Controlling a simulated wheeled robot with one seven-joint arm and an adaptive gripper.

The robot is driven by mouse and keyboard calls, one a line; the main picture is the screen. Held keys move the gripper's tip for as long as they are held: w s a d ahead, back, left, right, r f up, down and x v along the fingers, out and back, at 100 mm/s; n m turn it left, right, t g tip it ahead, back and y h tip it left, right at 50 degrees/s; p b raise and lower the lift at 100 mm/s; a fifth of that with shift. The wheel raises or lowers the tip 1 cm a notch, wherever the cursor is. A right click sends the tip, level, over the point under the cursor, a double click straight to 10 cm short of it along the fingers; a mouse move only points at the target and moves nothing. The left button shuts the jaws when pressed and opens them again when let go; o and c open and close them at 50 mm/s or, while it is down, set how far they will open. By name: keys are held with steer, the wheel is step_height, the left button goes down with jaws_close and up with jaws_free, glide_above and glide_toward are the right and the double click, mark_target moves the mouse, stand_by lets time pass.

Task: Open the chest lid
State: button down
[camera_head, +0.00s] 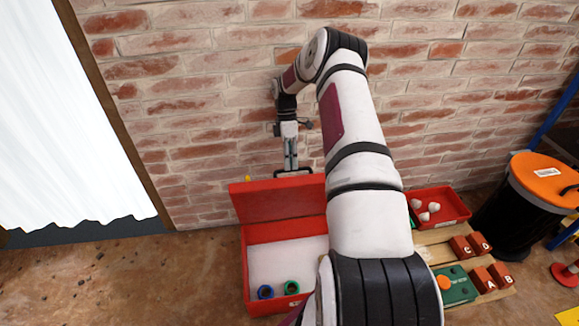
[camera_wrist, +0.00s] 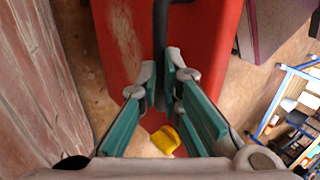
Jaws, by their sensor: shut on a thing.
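The red chest (camera_head: 247,270) stands on the floor by the brick wall, with a pale inside. Its red lid (camera_head: 275,203) is raised and stands up along the chest's wall side. A black handle (camera_head: 293,171) sits at the lid's upper edge. My gripper (camera_head: 291,166) is shut on this handle from above. In the wrist view my gripper (camera_wrist: 164,78) has the dark handle (camera_wrist: 160,28) between its fingertips, with the red lid (camera_wrist: 205,40) around it. My arm hides the chest's right part.
Right are a red bin (camera_head: 455,207) with white balls, lettered red blocks (camera_head: 461,247) and a black barrel with an orange lid (camera_head: 543,180). The brick wall (camera_head: 190,110) stands close behind. Floor at left is clear.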

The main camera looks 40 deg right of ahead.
steer(key=shift+d+x, duration=0.15)
steer(key=shift+x, duration=0.55)
steer(key=shift+d+x, duration=0.2)
steer(key=shift+x, duration=0.5)
steer(key=c, duration=1.2)
jaws_free()
steer(key=shift+w+f, duration=0.1)
steer(key=shift+f, duration=0.15)
steer(key=shift+c, duration=0.2)
steer(key=shift+r, duration=0.1)
steer(key=shift+c, duration=0.4)
steer(key=shift+r, duration=0.2)
steer(key=shift+c, duration=0.4)
step_height(320, 180, up, 9)
steer(key=shift+w+a+r, duration=0.1)
steer(key=shift+w, duration=0.05)
steer(key=shift+c, duration=1.3)
steer(key=shift+r, duration=0.45)
steer(key=shift+a, duration=0.1)
